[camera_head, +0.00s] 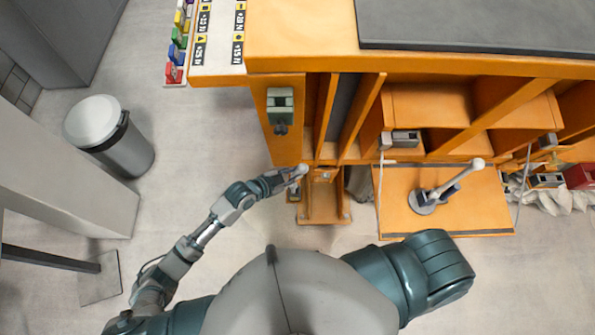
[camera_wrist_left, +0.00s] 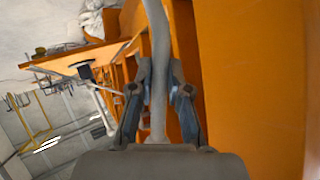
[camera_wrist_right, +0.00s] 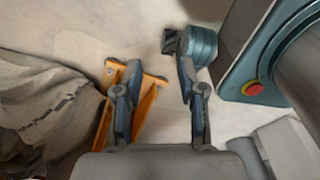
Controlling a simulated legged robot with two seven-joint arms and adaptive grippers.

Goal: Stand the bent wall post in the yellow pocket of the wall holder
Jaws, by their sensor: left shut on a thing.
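My left gripper (camera_head: 298,173) is at the front of the orange bench, by the narrow orange upright. It is shut on a grey post, the bent wall post (camera_wrist_left: 157,40), which runs between the fingers in the left wrist view. In the head view only its pale rounded end (camera_head: 303,168) shows; the rest is hidden or too small to tell. The left fingers also show in the left wrist view (camera_wrist_left: 160,78). My right gripper (camera_wrist_right: 160,72) is open and empty in its wrist view; the head view hides it. I cannot make out the wall holder's yellow pocket.
An orange bench (camera_head: 300,40) with open compartments fills the back. A grey-green device (camera_head: 280,105) is on its left panel. A jointed stand with a round base (camera_head: 423,203) stands on an orange board (camera_head: 400,185) at right. A bin (camera_head: 108,135) stands left on clear floor.

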